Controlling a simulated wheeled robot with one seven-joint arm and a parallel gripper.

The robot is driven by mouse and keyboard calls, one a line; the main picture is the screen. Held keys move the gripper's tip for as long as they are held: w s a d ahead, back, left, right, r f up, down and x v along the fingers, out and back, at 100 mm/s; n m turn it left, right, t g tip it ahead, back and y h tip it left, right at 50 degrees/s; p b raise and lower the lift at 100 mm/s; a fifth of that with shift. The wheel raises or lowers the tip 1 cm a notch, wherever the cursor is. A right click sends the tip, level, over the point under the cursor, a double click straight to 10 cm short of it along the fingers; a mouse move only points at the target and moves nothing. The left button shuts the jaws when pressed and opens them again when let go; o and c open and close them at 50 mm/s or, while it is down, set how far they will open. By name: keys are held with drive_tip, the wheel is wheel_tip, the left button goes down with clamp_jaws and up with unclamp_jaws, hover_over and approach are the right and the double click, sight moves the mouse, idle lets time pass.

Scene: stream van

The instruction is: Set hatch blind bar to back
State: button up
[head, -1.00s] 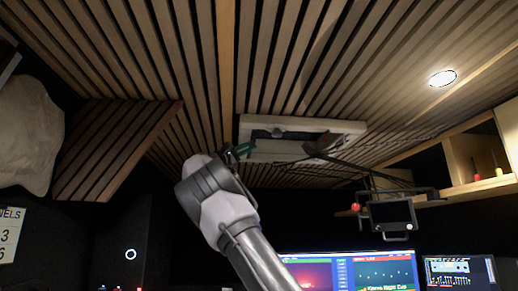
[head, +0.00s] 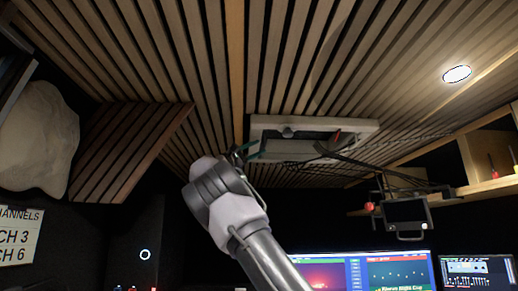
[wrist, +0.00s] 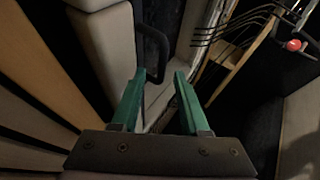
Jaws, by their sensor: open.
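The hatch (head: 365,127) is a pale rectangular frame with a dark opening in the slatted ceiling, in the middle of the head view. A dark curved bar (wrist: 153,42) shows beside a pale frame edge in the wrist view, just beyond my fingertips; I cannot tell for sure that it is the blind bar. My gripper (wrist: 160,78) has two green fingers, spread apart with nothing between them. In the head view my gripper (head: 246,149) is at the left end of the hatch, partly hidden by my wrist.
A small monitor (head: 405,212) hangs on a bracket right of the hatch, with dark cables above it. A wooden shelf (head: 478,188) is at the right. A slatted box (head: 130,155) juts from the ceiling at the left. Lit screens (head: 395,272) stand below.

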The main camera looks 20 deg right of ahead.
drive_tip(key=v, duration=0.9)
drive_tip(key=shift+a, duration=0.2)
drive_tip(key=shift+s+f, duration=0.1)
drive_tip(key=d+f+g+y, duration=0.1)
drive_tip(key=d+f+y, duration=0.2)
drive_tip(key=d+f, duration=0.45)
drive_tip(key=d+f+g+y, duration=0.1)
drive_tip(key=d+f+y, duration=0.25)
drive_tip(key=d, duration=0.75)
drive_tip(key=s+d+f+m+y, duration=0.1)
drive_tip(key=s+d+f+y, duration=0.15)
drive_tip(key=f, duration=0.35)
drive_tip(key=s+d+f+m+y, duration=0.1)
drive_tip(key=s+d+f+y, duration=0.1)
drive_tip(key=d+f+y, duration=0.3)
drive_tip(key=s+d+f+m+y, duration=0.1)
drive_tip(key=s+d+f, duration=0.1)
drive_tip(key=f, duration=0.6)
drive_tip(key=s+a+f+m+t+y, duration=0.2)
drive_tip(key=s+a+f+y, duration=0.3)
drive_tip(key=s+a, duration=0.6)
drive_tip(key=s+a+f+m+t+y, duration=0.1)
drive_tip(key=s+a+f+m+y, duration=0.3)
drive_tip(key=s+a, duration=0.8)
drive_tip(key=s+f+y, duration=0.1)
drive_tip(key=s, duration=0.4)
drive_tip(key=shift+m+t+y, duration=0.3)
drive_tip(key=shift+m+t, duration=0.1)
